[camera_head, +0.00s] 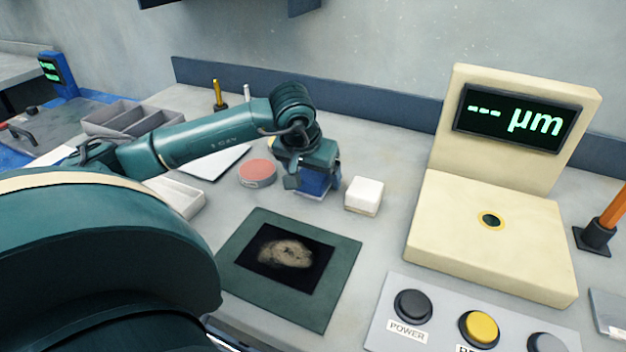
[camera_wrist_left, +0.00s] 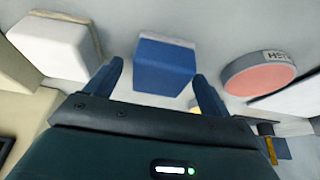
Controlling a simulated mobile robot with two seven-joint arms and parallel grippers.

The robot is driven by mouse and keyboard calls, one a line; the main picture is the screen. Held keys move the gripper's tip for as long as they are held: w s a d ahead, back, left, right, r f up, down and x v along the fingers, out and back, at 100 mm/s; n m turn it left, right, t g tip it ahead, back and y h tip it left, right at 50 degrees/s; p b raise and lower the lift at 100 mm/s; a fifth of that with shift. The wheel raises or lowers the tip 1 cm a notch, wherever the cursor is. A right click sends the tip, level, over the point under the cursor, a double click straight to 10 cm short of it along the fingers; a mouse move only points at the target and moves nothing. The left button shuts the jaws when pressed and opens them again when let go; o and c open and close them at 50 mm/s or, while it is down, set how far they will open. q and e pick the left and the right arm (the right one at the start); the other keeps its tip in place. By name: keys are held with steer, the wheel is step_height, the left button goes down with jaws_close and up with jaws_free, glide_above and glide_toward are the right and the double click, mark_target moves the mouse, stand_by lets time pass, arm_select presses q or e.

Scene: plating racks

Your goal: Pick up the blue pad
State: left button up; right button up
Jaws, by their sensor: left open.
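The blue pad (camera_head: 313,183) is a small block with a pale base, standing on the bench between a pink round pad and a white block. My left gripper (camera_head: 312,180) is over it, partly hiding it in the head view. In the left wrist view the blue pad (camera_wrist_left: 165,66) lies between the two open fingers of my left gripper (camera_wrist_left: 160,85). My right gripper is not in view.
The white block (camera_head: 364,195) stands close at the right and the pink pad (camera_head: 257,173) at the left. A green mat (camera_head: 236,270) lies in front. A cream gauge (camera_head: 490,225) with a display and a button panel (camera_head: 385,335) are at the right. A grey divided tray (camera_head: 112,125) is at the left.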

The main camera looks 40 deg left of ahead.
arm_select(q)
steer(key=shift+w+f, duration=0.15)
steer(key=shift+f, duration=0.2)
steer(key=shift+c, duration=0.2)
steer(key=c, duration=1.1)
